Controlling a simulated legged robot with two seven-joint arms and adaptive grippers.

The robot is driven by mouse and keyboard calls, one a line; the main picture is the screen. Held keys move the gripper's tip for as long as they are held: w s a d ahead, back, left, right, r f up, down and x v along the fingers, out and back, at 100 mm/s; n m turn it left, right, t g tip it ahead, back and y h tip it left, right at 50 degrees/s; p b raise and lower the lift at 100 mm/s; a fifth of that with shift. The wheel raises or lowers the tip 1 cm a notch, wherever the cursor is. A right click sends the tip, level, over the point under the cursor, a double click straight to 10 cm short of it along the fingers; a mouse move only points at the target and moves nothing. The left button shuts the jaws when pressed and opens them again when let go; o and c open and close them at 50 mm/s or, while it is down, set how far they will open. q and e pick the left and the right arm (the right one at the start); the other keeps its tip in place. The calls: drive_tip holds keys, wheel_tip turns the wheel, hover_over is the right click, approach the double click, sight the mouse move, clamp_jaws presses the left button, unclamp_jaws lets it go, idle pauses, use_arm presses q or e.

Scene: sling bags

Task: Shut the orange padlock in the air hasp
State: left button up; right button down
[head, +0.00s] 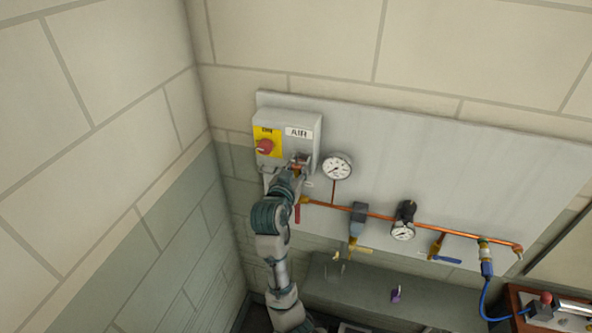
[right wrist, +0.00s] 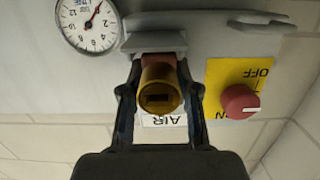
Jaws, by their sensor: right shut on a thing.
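The grey box with the AIR label (head: 299,132) is on the wall panel, with a red knob (head: 264,147) on a yellow plate. My right gripper (head: 298,171) is at its lower right corner. In the right wrist view, which is upside down, the right gripper's fingers (right wrist: 160,95) are shut on the orange padlock (right wrist: 158,92), one on each side. Its yellowish end with a dark slot faces the camera. The padlock is right at the grey hasp bracket (right wrist: 154,42). The shackle is hidden, so I cannot tell whether it is shut. My left gripper is not in view.
A pressure gauge (head: 337,166) is close to the right of my gripper. A copper pipe (head: 375,214) with valves and a second gauge (head: 403,232) runs right. Below is a grey ledge (head: 365,290) with a small purple object (head: 397,294). The left wall is bare.

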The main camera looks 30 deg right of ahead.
drive_tip(key=shift+f, duration=0.15)
drive_tip(key=shift+c, duration=0.7)
unclamp_jaws()
drive_tip(key=shift+a, duration=0.1)
drive_tip(key=f+v, duration=0.1)
drive_tip(key=v, duration=0.6)
idle(0.4)
drive_tip(key=shift+f, duration=0.1)
idle(0.4)
